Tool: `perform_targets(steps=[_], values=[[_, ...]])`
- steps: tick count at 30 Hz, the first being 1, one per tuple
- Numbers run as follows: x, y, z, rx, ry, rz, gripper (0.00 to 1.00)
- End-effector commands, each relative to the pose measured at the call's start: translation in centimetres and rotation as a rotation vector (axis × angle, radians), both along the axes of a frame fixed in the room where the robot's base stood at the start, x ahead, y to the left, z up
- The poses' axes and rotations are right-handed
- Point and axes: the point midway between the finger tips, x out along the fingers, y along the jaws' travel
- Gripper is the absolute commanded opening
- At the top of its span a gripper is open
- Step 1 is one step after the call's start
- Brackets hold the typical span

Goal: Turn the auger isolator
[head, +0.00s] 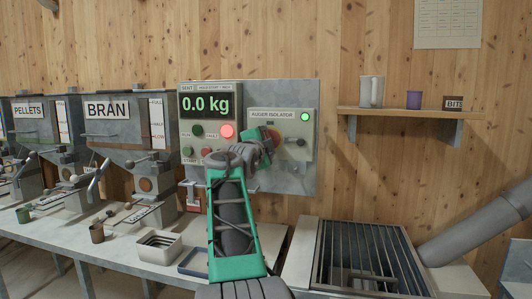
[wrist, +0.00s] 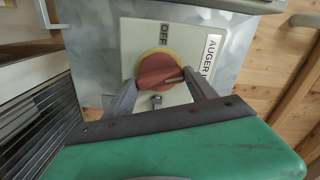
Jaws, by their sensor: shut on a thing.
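The auger isolator is a red rotary knob on a yellow ring (wrist: 160,68), set in a pale plate on the grey wall panel. In the wrist view, OFF is printed at the ring's upper edge and the AUGER label is to its right. My gripper (wrist: 163,88) reaches the knob, with one finger on each side, shut on it. In the head view my gripper (head: 268,142) covers most of the knob beneath the AUGER ISOLATOR label (head: 272,114). A green lamp (head: 305,117) on that plate is lit. I cannot tell which position the knob points to.
Left of the isolator, a control box shows 0.0 kg on its display (head: 206,103), with a lit red FAULT lamp (head: 227,131). Below are a bench (head: 130,248) with a blue tray (head: 194,262) and a grated hopper (head: 365,255). A shelf (head: 395,112) hangs right.

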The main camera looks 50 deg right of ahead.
Motion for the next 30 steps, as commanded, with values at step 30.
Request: perform_targets(steps=[30], values=[[0.06,0.04,0.05,0.136,-0.317,0.001,0.25]])
